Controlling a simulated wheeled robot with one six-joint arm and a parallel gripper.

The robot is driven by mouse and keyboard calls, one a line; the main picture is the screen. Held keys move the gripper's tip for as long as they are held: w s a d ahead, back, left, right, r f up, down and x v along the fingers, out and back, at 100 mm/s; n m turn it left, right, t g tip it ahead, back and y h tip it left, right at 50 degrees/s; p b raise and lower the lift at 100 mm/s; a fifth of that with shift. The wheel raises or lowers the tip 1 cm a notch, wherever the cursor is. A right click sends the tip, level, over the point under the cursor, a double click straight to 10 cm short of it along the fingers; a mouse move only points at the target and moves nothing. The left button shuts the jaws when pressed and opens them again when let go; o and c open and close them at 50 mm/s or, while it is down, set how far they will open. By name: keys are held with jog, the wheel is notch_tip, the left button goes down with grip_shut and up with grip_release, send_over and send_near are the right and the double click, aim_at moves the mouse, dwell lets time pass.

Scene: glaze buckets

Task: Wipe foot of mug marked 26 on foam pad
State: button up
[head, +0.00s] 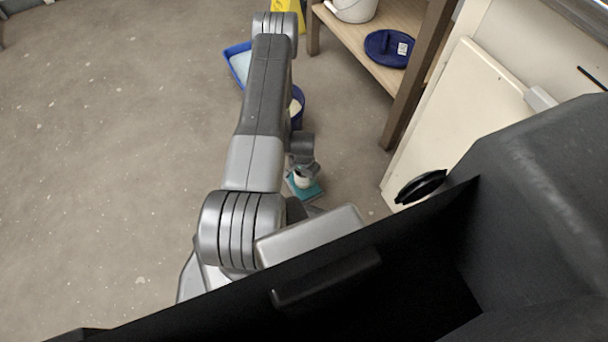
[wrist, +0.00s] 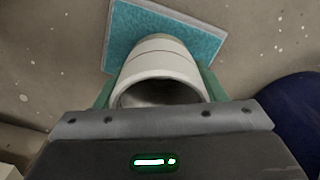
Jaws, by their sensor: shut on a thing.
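A pale off-white mug (wrist: 160,67) is held in my gripper (wrist: 158,100), with a greenish finger on each side of it. Its open mouth faces the wrist camera and its far end points toward the foam pad. The teal foam pad (wrist: 190,35) has a pale border and lies on the floor just beyond the mug. I cannot tell whether the mug touches the pad. No number shows on the mug. In the head view the mug (head: 303,179) and the pad (head: 308,191) show small below my gripper (head: 302,172), partly hidden by my arm.
A dark blue bucket (head: 297,104) with pale contents stands close by, partly behind my arm; its side shows in the wrist view (wrist: 290,115). A blue tray (head: 237,62) lies farther back. A wooden shelf (head: 400,90) holds a blue lid (head: 388,48) and a white bucket (head: 354,8). Left floor is clear.

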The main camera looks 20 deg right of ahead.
aim_at(308, 187)
jog(key=shift+f, duration=0.15)
jog(key=shift+w, duration=0.1)
jog(key=shift+w+b, duration=0.5)
jog(key=shift+w+a+b, duration=0.1)
jog(key=shift+w+b, duration=0.45)
jog(key=shift+w, duration=0.6)
jog(key=shift+s, duration=2.25)
jog(key=shift+s+d+b, duration=0.2)
jog(key=shift+s+b, duration=0.25)
jog(key=shift+s, duration=0.15)
jog(key=shift+s+b, duration=0.4)
jog(key=shift+s, duration=0.25)
jog(key=shift+w+a, duration=0.15)
jog(key=shift+w, duration=1.6)
jog(key=shift+w+a, duration=0.1)
jog(key=shift+w, duration=1.65)
jog(key=shift+s+d, duration=0.15)
jog(key=shift+s, duration=1.65)
jog(key=shift+s+d, duration=0.1)
jog(key=shift+s, duration=1.7)
